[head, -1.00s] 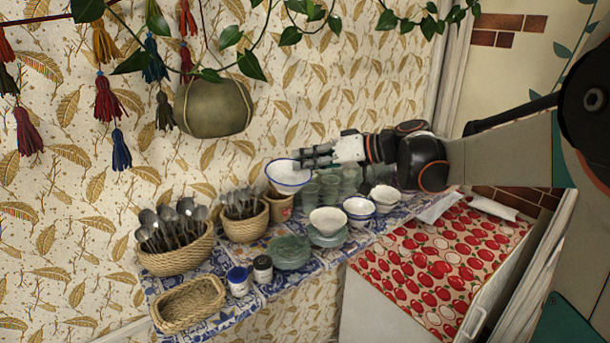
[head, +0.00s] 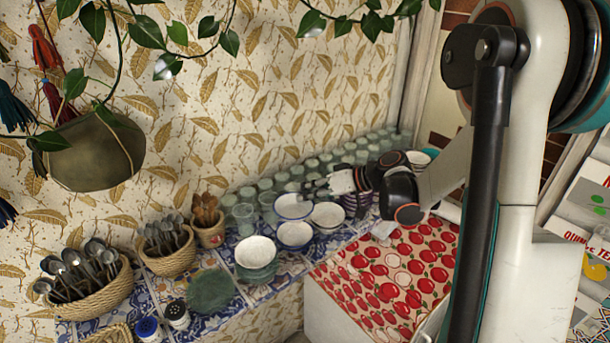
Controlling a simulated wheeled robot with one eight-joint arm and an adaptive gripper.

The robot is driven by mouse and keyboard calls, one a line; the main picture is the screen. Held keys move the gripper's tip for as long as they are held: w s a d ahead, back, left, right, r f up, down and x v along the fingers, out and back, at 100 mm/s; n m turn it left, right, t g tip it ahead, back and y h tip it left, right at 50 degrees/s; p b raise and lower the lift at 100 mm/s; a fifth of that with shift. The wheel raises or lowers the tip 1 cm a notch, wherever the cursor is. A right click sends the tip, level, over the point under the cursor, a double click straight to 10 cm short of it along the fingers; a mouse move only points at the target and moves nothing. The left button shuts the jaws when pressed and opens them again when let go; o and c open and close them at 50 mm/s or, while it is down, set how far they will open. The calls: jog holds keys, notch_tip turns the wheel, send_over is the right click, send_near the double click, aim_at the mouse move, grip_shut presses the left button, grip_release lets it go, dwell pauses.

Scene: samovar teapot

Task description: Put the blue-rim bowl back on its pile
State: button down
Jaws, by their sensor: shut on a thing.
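The blue-rim bowl (head: 293,207) is white inside and is held at its right rim by my gripper (head: 309,189), which is shut on it. The bowl looks roughly level, just behind another blue-rim bowl (head: 295,236) standing on the tiled shelf. In the picture its lower edge meets that bowl's far rim; I cannot tell whether they touch. How many bowls are stacked under the standing one is hard to see.
A plain white bowl (head: 327,216) stands just to the right. Another white bowl (head: 255,251) sits on green glassware at the left front. Several green glasses (head: 243,216) line the wall close behind. Cutlery baskets (head: 168,252) stand further left.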

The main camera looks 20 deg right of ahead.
jog(key=shift+f+b, duration=1.95)
jog(key=shift+f, duration=1.05)
jog(key=shift+f+b, duration=0.8)
jog(key=shift+b, duration=0.05)
jog(key=shift+s, duration=0.2)
jog(key=shift+f, duration=0.1)
jog(key=c, duration=1.8)
grip_release()
jog(key=shift+w, duration=0.1)
jog(key=shift+o, duration=0.5)
jog(key=shift+w+d, duration=0.1)
